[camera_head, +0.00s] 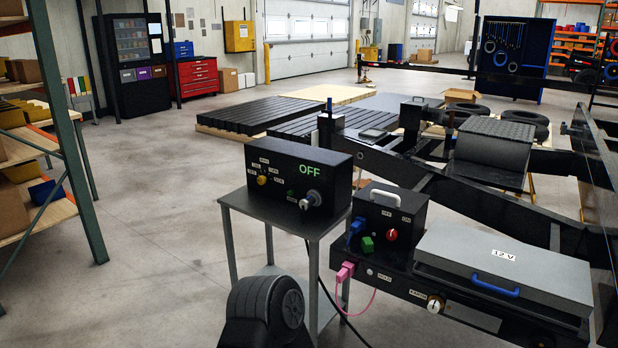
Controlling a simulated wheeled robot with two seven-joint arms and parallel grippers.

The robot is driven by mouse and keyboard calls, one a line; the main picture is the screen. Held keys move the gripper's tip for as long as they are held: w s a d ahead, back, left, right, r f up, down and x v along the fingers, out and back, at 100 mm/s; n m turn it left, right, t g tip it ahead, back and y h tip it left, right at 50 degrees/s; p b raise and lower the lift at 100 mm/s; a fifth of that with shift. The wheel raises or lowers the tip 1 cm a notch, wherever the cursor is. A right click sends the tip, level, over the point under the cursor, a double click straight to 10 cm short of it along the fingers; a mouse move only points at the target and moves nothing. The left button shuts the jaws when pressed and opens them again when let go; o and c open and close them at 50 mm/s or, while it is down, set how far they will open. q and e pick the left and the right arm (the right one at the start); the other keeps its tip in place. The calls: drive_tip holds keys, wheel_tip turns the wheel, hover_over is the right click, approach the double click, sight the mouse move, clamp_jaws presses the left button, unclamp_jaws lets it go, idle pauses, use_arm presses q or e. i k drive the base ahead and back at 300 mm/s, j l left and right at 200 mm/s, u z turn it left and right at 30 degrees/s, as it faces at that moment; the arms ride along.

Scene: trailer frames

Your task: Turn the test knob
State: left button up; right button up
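A black test box (300,178) with a green "OFF" display stands on a small grey cart (272,214). Its front has a yellow knob (262,180) ringed by small white labels, too small to read surely, and a larger silver-grey knob or socket (312,199) at lower right. A black box (388,222) to the right carries a red knob (391,234) below "OFF" and "ON" labels. A pale knob (435,304) sits on the trailer's front panel. Which one is the test knob, I cannot tell for sure. Neither of my grippers is in view.
A blue plug (355,230), a green block (367,244) and a pink plug with cable (345,271) are at the black box and panel. A grey "12 V" case (500,268) lies right. A dark rounded thing (265,305) stands before the cart. Open floor (150,230) lies left.

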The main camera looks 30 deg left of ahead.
sight(261, 180)
drive_tip(key=i+j+z, duration=0.1)
drive_tip(key=j+z, duration=0.15)
drive_tip(key=j, duration=0.65)
drive_tip(key=j+z, duration=0.25)
drive_tip(key=j, duration=0.65)
drive_tip(key=k+j+z, duration=0.1)
drive_tip(key=j+z, duration=0.15)
drive_tip(key=j, duration=1.3)
drive_tip(key=k+j, duration=0.15)
drive_tip(key=j, duration=0.5)
